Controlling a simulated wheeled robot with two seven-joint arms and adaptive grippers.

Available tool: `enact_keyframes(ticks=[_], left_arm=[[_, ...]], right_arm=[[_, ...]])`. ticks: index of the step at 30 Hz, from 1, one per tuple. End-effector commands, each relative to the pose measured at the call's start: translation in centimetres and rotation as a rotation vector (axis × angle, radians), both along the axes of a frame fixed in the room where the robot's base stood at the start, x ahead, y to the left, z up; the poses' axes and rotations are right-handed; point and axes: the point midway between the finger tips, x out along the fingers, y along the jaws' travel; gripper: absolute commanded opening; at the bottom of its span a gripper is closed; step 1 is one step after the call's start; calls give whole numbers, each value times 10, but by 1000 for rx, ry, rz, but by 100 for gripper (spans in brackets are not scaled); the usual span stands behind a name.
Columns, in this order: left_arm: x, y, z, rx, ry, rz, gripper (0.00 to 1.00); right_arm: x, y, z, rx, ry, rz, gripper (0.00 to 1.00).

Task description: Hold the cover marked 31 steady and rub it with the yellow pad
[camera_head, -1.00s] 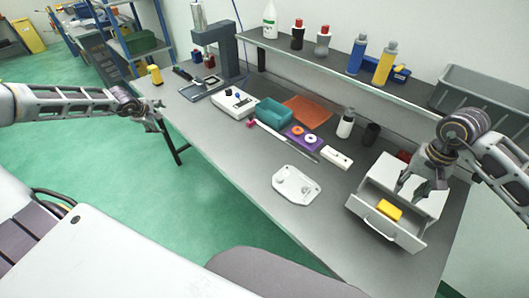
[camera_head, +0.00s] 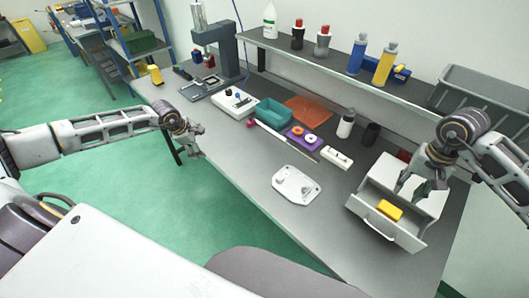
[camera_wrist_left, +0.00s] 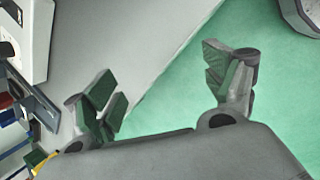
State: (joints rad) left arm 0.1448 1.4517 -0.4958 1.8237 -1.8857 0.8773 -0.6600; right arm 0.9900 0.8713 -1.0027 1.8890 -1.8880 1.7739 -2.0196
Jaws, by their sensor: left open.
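A pale grey flat casting (camera_head: 296,186), which appears to be the cover, lies flat on the bench; its marking is too small to read. The yellow pad (camera_head: 390,210) lies in the open drawer of a white drawer unit at the right. My left gripper (camera_head: 194,140) is open and empty at the bench's front edge, left of the cover. The left wrist view shows its two fingers (camera_wrist_left: 168,88) spread apart over the bench edge and green floor. My right gripper (camera_head: 416,186) hangs above the open drawer, just above the pad; its jaw opening is unclear.
The open drawer (camera_head: 385,232) juts out toward the bench front. Behind the cover lie a purple block with rings (camera_head: 303,138), a teal tray (camera_head: 272,112) and a white box (camera_head: 336,157). A press (camera_head: 217,60) stands back left. Bench (camera_head: 250,180) left of the cover is clear.

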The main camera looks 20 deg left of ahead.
Motion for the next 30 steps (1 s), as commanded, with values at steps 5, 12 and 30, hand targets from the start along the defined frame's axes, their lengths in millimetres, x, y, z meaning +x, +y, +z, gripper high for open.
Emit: enact_keyframes(ticks=[5,12,30], left_arm=[[2,-47,2,-67,33,-7,84],[2,-106,11,-141,79,-27,84],[-9,-246,63,-258,178,-135,84]], right_arm=[[0,0,0,0,0,0,36],[0,0,0,0,0,0,36],[0,0,0,0,0,0,36]])
